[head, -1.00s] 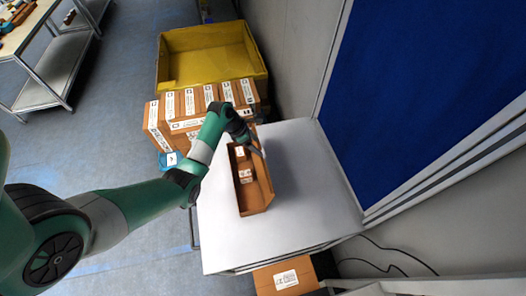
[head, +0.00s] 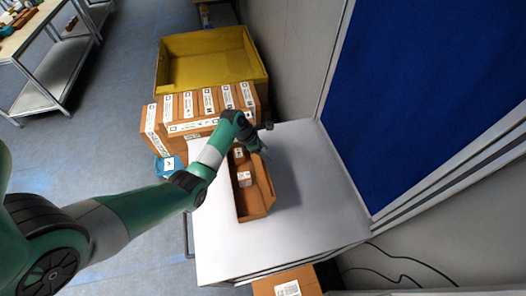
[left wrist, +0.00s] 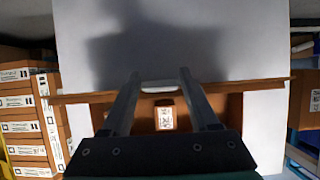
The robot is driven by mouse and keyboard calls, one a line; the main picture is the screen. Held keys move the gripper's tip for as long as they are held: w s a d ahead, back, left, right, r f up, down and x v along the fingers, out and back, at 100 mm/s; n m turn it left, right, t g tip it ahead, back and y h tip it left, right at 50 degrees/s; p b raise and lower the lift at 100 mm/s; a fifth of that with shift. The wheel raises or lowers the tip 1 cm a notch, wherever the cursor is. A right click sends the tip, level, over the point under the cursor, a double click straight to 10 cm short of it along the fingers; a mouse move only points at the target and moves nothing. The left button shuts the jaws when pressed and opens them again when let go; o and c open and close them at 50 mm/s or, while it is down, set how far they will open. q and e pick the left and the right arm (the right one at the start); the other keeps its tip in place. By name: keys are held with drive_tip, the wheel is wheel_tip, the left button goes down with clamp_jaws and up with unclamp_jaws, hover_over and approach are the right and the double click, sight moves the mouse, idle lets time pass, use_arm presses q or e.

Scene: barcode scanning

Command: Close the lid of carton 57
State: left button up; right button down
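An open brown carton (head: 255,205) lies on the white table, with small white-labelled boxes (head: 245,179) inside. Its number cannot be read. My left gripper (left wrist: 160,78) is over the carton's far end in the head view, partly hidden by its own wrist. In the left wrist view its two fingers are apart, on either side of a pale patch at the carton's brown edge strip (left wrist: 240,86). I cannot tell if they touch the strip, nor whether the strip is lid or wall. A small box (left wrist: 165,115) shows between the fingers. My right gripper is not in view.
Several labelled cartons (head: 190,113) stand in a row beyond the table (head: 310,200), before a yellow bin (head: 210,70). A blue item (head: 168,166) is at the table's left. A wall with a blue panel (head: 420,90) bounds the right. The table right of the carton is clear.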

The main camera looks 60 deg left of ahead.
use_arm(q)
drive_tip(key=shift+c, duration=1.1)
drive_tip(key=shift+s+a+r+p, duration=0.15)
drive_tip(key=shift+s+r+p, duration=0.1)
drive_tip(key=shift+s+p, duration=0.5)
drive_tip(key=s+p, duration=0.2)
drive_tip(key=shift+s+a, duration=0.25)
drive_tip(key=shift+s, duration=0.05)
drive_tip(key=shift+p, duration=0.3)
